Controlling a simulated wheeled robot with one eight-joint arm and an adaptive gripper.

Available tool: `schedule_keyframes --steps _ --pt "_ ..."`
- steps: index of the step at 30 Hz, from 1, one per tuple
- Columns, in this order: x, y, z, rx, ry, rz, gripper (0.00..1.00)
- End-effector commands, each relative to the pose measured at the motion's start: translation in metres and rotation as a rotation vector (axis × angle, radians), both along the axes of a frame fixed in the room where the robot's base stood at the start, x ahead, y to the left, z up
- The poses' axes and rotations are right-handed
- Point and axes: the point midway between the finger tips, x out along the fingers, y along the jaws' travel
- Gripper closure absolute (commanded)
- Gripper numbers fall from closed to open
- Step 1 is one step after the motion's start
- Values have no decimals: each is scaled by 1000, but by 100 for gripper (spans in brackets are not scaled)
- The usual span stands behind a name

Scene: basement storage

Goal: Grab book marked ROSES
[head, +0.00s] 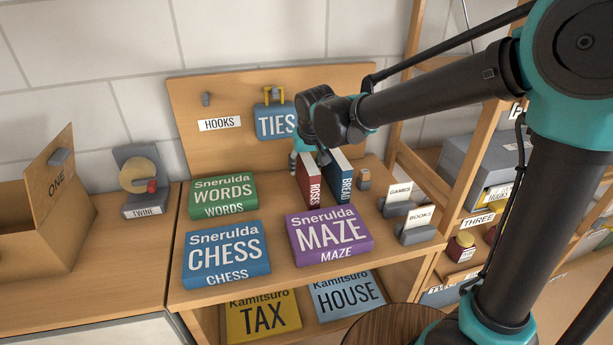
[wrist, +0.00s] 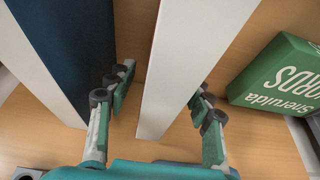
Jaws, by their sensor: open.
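The red book marked ROSES (head: 313,192) stands upright on the shelf top in the head view, left of the blue book marked BREAD (head: 346,176). My gripper (head: 308,160) is at the upper part of ROSES and partly hides it. In the wrist view, ROSES (wrist: 188,55) shows as a pale page block with a thin red cover edge. My open gripper (wrist: 162,84) has one finger on each side of it. The left finger is in the gap between ROSES and BREAD (wrist: 70,50). Contact with ROSES cannot be made out.
A green WORDS box (head: 222,194), a blue CHESS box (head: 226,254) and a purple MAZE box (head: 328,235) lie in front and to the left. A blue TIES box (head: 274,121) hangs on the backboard behind. GAMES (head: 398,195) and BOOKS (head: 418,222) card holders stand at right.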

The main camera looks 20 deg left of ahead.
Motion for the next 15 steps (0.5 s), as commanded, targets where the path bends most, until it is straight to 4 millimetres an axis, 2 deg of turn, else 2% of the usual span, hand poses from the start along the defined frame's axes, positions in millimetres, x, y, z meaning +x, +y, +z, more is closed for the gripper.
schedule_keyframes --steps 15 --pt "0 0 -5 0 0 0 48"
